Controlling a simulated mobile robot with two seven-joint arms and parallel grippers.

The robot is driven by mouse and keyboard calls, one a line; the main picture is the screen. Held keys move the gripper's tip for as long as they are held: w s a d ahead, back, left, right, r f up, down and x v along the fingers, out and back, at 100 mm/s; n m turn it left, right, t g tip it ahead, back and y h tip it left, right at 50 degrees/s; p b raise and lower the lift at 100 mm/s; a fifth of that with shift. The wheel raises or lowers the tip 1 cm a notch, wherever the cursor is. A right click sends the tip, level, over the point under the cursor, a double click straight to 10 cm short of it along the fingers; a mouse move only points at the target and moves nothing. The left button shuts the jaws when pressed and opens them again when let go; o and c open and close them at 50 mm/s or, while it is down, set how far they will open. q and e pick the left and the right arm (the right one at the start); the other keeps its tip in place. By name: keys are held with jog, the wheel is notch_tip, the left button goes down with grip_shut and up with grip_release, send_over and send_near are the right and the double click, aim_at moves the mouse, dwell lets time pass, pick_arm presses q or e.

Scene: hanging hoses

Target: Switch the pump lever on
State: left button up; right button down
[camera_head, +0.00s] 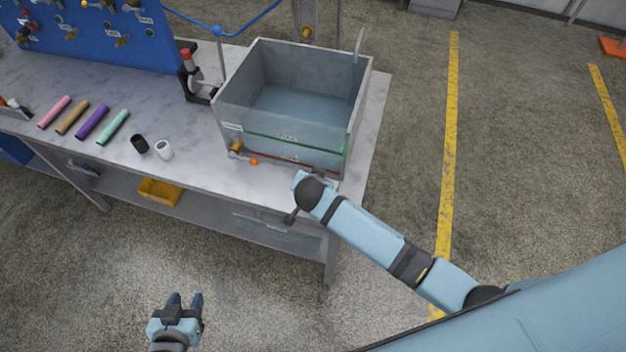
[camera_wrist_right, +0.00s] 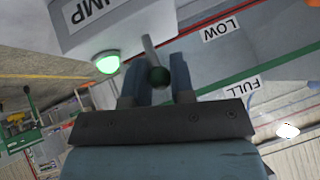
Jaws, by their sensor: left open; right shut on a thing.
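In the right wrist view the pump box (camera_wrist_right: 130,22), a pale housing with part of the word PUMP, shows at the top. Its round lamp (camera_wrist_right: 107,62) glows green. The pump lever (camera_wrist_right: 149,46), a thin grey bar with a dark ball end, sits between the fingers of my right gripper (camera_wrist_right: 158,82), which is shut on it. In the head view my right wrist is at the bench's front right corner and largely hides the pump. My left gripper (camera_head: 184,303) is open and empty over the floor, away from the bench.
A clear-fronted tank (camera_head: 229,110) with green and red level lines stands on the bench (camera_head: 200,178). A brass valve (camera_head: 236,147) sits at its lower front. Coloured hose pieces (camera_head: 92,122) lie at left near a blue board (camera_head: 100,35). Open floor lies right.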

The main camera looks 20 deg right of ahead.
jog(key=shift+s+a+f, duration=0.1)
jog(key=shift+t, duration=0.3)
jog(key=c, duration=1)
grip_release()
